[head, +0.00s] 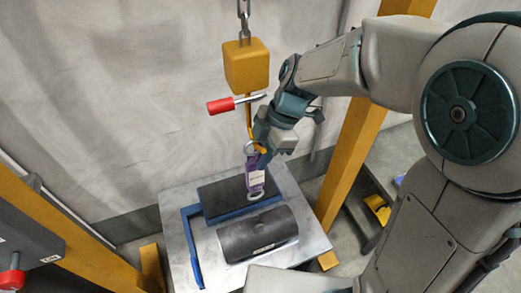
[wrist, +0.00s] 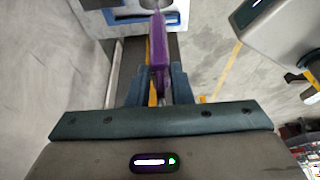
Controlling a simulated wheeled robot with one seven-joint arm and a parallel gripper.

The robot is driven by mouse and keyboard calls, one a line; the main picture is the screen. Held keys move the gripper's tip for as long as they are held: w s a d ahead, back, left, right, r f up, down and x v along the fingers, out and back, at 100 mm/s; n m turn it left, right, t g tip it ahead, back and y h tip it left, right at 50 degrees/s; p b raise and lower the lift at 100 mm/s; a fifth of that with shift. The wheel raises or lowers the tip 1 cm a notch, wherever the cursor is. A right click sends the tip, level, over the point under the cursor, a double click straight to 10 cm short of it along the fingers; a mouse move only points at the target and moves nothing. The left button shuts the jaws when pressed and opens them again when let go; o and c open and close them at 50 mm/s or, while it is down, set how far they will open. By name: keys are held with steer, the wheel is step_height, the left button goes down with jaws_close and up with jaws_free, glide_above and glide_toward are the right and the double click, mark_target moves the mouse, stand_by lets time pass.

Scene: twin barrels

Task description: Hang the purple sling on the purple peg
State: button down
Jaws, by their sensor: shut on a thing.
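The purple sling (head: 256,181) hangs upright in the head view, with a pale metal ring at its top and another at its bottom. My gripper (head: 265,155) is shut on it near the upper end. In the wrist view the purple strap (wrist: 158,45) runs between my two fingers (wrist: 158,85). The upper ring is close to the orange hook (head: 262,150) under the yellow hoist block (head: 247,66); I cannot tell whether it is on the hook. I cannot make out a purple peg in either view.
A dark cylinder (head: 258,235) and a black pad in a blue frame (head: 191,245) lie on the metal table (head: 175,208) below. A red-handled lever (head: 221,105) sticks out left under the block. Yellow posts (head: 345,165) stand right and left.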

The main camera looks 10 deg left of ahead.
steer(key=shift+w+a+f, duration=0.25)
steer(key=shift+w+f, duration=0.05)
steer(key=shift+w, duration=0.1)
steer(key=shift+f+b, duration=0.2)
steer(key=shift+b, duration=0.15)
steer(key=c, duration=1.3)
jaws_free()
steer(key=shift+r, duration=0.1)
steer(key=shift+p, duration=0.45)
